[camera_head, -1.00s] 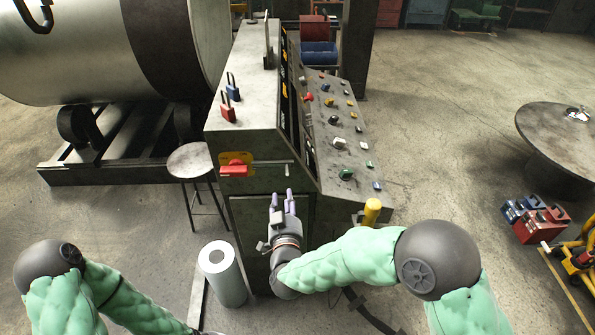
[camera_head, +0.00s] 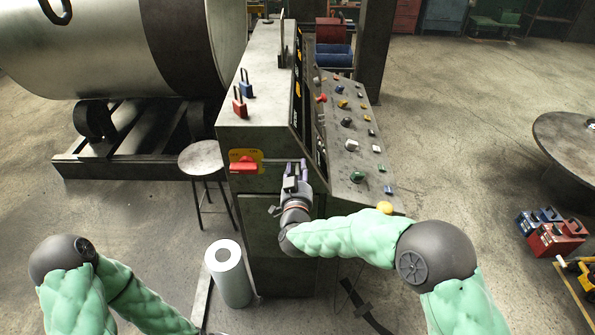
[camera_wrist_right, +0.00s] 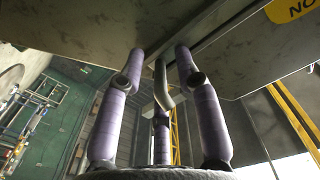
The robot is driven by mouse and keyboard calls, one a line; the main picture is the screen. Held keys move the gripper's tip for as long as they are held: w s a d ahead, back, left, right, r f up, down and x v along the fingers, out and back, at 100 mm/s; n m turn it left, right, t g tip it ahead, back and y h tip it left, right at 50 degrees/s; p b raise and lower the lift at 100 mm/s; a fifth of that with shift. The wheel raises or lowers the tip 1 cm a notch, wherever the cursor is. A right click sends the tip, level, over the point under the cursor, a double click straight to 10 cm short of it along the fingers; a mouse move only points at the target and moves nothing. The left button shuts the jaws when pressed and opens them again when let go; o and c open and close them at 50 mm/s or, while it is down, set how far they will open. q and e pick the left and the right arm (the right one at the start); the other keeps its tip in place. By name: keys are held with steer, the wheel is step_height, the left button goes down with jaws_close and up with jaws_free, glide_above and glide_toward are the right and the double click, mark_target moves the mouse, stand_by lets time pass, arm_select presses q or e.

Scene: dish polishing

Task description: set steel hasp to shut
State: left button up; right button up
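My right gripper (camera_head: 304,165) is at the upper right of the cabinet's front face, just right of the red switch. In the right wrist view its purple fingers (camera_wrist_right: 160,52) are extended and spread, with their tips close under the cabinet's edge. A grey bent bar (camera_wrist_right: 162,88), which looks like the end of the steel hasp, stands between the fingers. I cannot tell if they touch it. In the head view the gripper covers the hasp's end. My left gripper is out of the picture; only that arm shows.
The control cabinet (camera_head: 262,101) carries a red rotary switch (camera_head: 243,165) on a yellow plate, red and blue padlocks on top, and a sloped button panel (camera_head: 357,158) at right. A stool (camera_head: 202,157) and a white cylinder (camera_head: 229,274) stand at left.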

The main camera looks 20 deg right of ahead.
steer(key=shift+w, duration=0.25)
jaws_close()
steer(key=a, duration=0.2)
steer(key=shift+w+a, duration=0.4)
